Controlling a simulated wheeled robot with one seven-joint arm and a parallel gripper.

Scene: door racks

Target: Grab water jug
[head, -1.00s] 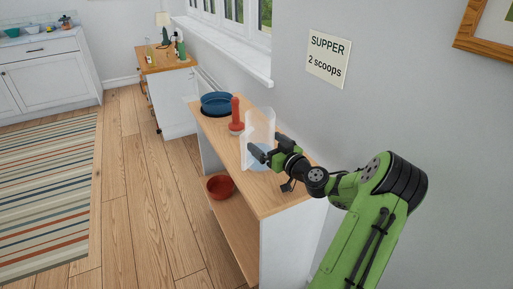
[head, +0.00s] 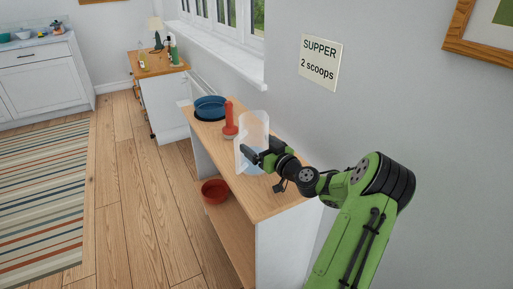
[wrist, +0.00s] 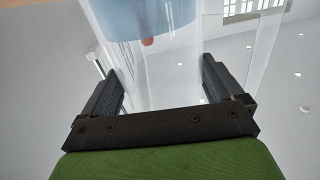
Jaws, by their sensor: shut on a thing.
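The water jug (head: 254,127) is a clear, tall container with bluish water low inside it. It is on or just above the wooden shelf top; I cannot tell if its base touches. My gripper (head: 258,157) is at the jug's near right side, with its fingers around part of it. In the wrist view, the clear jug (wrist: 155,75) passes between the two dark fingers of my gripper (wrist: 165,88), which are shut on it. The blue area of the water shows at the top of that view. The exact part gripped is hard to make out.
A red bowl (head: 215,191) is on the lower shelf. The wall and window sill (head: 220,50) bound the right side.

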